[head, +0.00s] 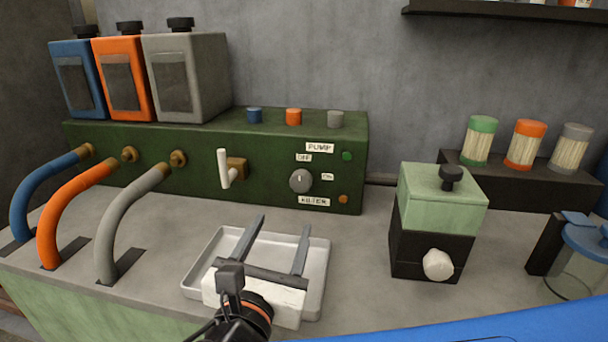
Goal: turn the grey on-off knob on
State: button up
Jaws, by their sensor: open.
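The grey on-off knob (301,181) is a round knob on the front face of the green pump unit (270,187). A small light mark on it points up. An OFF label (304,157) sits above it and an ON label (327,177) to its right. PUMP (320,147) and FILTER (314,201) labels are above and below. My gripper (282,224) is open and empty, its two grey fingers over the white tray (322,272), in front of and below the knob, apart from it.
A white lever (224,168) stands left of the knob. Blue, orange and grey hoses (120,230) curve at the left. A pale green box with a white knob (438,264) stands to the right. Containers (188,75) sit on the unit. Counter between tray and green box is clear.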

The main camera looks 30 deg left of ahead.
aim_at(300, 185)
jog(key=x, duration=1.7)
jog(key=shift+w, duration=0.1)
jog(key=shift+c, duration=0.7)
jog(key=c, duration=0.9)
